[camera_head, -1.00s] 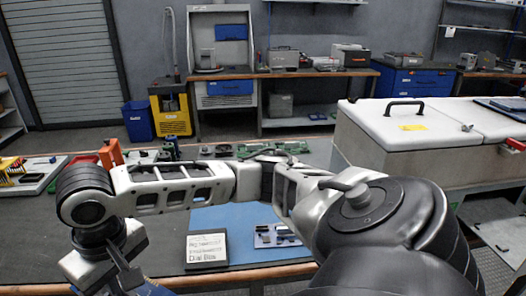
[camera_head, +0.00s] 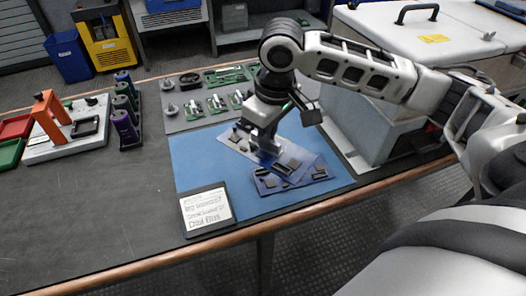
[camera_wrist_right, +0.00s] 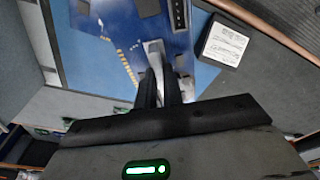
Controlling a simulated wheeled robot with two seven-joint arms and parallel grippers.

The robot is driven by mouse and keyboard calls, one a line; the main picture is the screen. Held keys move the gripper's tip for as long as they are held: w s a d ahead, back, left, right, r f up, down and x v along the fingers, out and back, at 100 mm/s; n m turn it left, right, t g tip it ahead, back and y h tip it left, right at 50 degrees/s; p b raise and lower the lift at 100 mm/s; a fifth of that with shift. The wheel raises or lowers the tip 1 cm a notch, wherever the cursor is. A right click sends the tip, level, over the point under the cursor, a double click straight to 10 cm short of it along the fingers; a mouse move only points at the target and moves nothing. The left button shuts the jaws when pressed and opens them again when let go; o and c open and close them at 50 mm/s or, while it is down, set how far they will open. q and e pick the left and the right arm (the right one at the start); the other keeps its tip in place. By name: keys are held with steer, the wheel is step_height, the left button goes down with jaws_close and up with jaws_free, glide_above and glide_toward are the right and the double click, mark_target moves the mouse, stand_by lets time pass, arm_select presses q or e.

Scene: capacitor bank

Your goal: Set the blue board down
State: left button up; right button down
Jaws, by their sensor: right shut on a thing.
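A blue board (camera_head: 240,143) with dark parts on it is in my right gripper (camera_head: 264,148) in the head view, over the blue mat (camera_head: 195,160). The gripper points down and is shut on it. In the right wrist view the board (camera_wrist_right: 115,25) fills the upper middle, and the fingers (camera_wrist_right: 160,88) close on a grey part of it. My left gripper is not in view.
A label plate (camera_head: 207,210) sits at the mat's front left corner. A grey tray with green parts (camera_head: 215,100) lies behind the mat. Purple cylinders (camera_head: 125,127) and an orange fixture (camera_head: 50,115) stand left. A white-lidded cabinet (camera_head: 400,45) stands right.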

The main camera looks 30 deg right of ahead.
steer(key=d+n+b, duration=0.2)
steer(key=d+n, duration=0.4)
steer(key=d, duration=0.6)
steer(key=shift+n+g+y, duration=0.3)
steer(key=shift+n+y, duration=0.1)
steer(key=shift+n, duration=0.1)
steer(key=w+a+f, duration=0.1)
steer(key=w+f, duration=0.2)
steer(key=w, duration=0.1)
steer(key=w+a+f, duration=0.1)
steer(key=w+f, duration=0.2)
steer(key=w, duration=0.2)
steer(key=w+a+f+b, duration=0.1)
steer(key=w+f, duration=0.2)
steer(key=w, duration=0.1)
steer(key=shift+w+f, duration=0.3)
steer(key=shift+f, duration=0.05)
steer(key=shift+w+f, duration=0.15)
steer(key=shift+f, duration=0.1)
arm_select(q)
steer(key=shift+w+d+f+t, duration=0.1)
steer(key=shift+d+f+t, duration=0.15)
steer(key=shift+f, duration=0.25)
arm_select(e)
steer(key=shift+f, duration=1.55)
steer(key=shift+f, duration=0.15)
steer(key=c, duration=1.6)
jaws_free()
steer(key=shift+o, duration=0.3)
